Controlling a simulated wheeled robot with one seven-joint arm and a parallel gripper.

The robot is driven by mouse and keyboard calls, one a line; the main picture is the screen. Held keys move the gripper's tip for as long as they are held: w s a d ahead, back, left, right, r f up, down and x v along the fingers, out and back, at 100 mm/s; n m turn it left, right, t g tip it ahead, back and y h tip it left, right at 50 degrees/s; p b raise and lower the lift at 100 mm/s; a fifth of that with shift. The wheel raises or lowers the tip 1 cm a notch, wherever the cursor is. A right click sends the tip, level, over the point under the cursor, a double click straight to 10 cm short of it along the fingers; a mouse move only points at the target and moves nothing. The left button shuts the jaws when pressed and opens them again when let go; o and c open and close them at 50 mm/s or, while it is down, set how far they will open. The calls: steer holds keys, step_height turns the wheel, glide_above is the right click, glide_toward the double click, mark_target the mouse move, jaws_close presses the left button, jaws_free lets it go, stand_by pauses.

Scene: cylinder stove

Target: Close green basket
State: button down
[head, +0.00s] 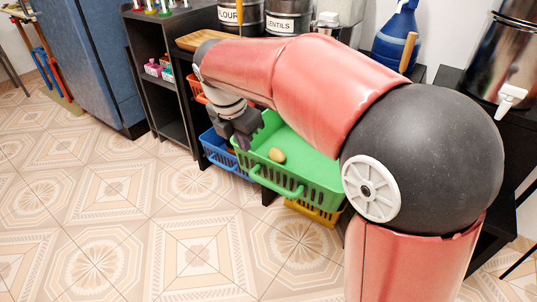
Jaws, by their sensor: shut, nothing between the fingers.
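The green basket (265,174) is in the head view, right of centre. It sticks out from the dark shelf unit towards the room. A round tan item (277,155) lies inside it. My arm hides the basket's back right part.
A blue basket (222,157) sits lower left and a yellow basket (317,213) below the green one. An orange basket shows behind my wrist. Canisters (290,18) and a blue bottle (397,38) stand on top. The tiled floor in front is clear.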

mark_target(259, 156)
steer(key=shift+n, duration=0.3)
steer(key=b+x, duration=0.1)
steer(key=x, duration=0.9)
steer(key=shift+w+a+f, duration=0.1)
steer(key=shift+w+f, duration=0.1)
steer(key=shift+f, duration=0.2)
steer(key=shift+w+d+r, duration=0.25)
steer(key=shift+w+d, duration=0.15)
steer(key=shift+w, duration=0.15)
steer(key=shift+w+d+r, duration=0.2)
steer(key=shift+w+d, duration=0.2)
steer(key=shift+w, duration=0.15)
steer(key=shift+w+d, duration=0.4)
steer(key=shift+w, duration=0.05)
steer(key=shift+r, duration=0.1)
